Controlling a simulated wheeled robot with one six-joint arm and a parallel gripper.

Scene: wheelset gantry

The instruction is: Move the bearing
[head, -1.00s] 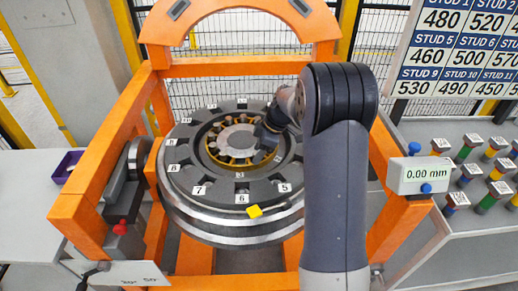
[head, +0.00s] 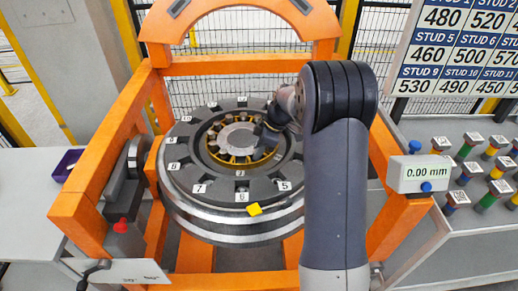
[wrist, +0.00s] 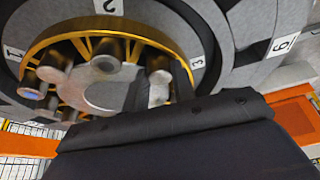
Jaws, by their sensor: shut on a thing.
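The bearing (head: 239,161), a gold-coloured ring cage with grey rollers, is at the centre of the large dark wheel disc (head: 200,189). In the wrist view the gold cage (wrist: 150,28) and several rollers fill the upper left, around a grey round hub face (wrist: 115,95). My gripper (head: 264,148) reaches in from the upper right and is shut on the bearing at its right side. In the wrist view one dark finger (wrist: 182,80) lies at the cage's right edge. The gripper's dark body hides the bearing's lower part there. Whether the bearing touches the hub is unclear.
An orange gantry frame (head: 92,172) surrounds the wheel, with an arch behind. A gauge reading 0.00 mm (head: 420,174) sits on the right post. Coloured studs (head: 488,204) stand on the right bench. A purple bin (head: 66,164) is at left.

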